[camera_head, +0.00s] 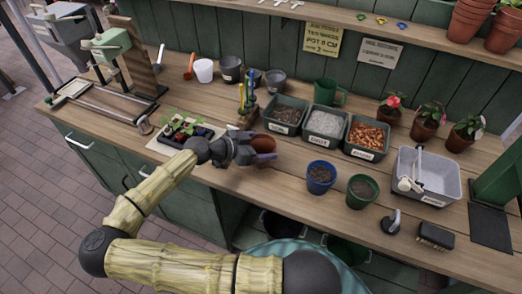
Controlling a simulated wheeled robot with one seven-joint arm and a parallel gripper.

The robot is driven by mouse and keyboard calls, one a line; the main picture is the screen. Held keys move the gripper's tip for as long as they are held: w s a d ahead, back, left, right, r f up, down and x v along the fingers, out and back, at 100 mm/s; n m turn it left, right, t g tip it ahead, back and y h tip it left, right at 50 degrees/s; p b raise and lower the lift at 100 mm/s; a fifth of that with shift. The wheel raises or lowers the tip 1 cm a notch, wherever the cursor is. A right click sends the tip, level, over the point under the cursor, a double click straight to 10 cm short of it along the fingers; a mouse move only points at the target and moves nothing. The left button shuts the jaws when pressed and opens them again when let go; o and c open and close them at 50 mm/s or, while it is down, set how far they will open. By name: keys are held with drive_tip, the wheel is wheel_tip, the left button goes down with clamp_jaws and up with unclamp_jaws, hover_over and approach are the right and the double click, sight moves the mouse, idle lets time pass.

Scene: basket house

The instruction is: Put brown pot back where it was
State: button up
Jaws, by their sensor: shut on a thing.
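A brown pot (264,144) is near the middle of the wooden bench, just in front of the labelled bins. My gripper (256,151) is shut on the brown pot and partly covers its left and front side. The gripper comes in from the left, just right of the seedling tray. I cannot tell whether the pot touches the bench or is held a little above it.
A seedling tray (184,133) is left of my gripper. A grey bin (286,113) stands behind, with more bins to its right. A blue pot (321,177) and a green pot (361,191) stand to the right. Bare bench (213,177) lies in front.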

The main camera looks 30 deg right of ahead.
drive_tip(key=shift+f, duration=1.3)
drive_tip(key=shift+f, duration=0.1)
drive_tip(key=o, duration=1)
drive_tip(key=shift+c, duration=0.2)
drive_tip(key=shift+r, duration=0.2)
drive_tip(key=shift+a, duration=0.4)
drive_tip(key=b+v, duration=0.2)
drive_tip(key=v, duration=0.9)
drive_tip(key=shift+r, duration=0.1)
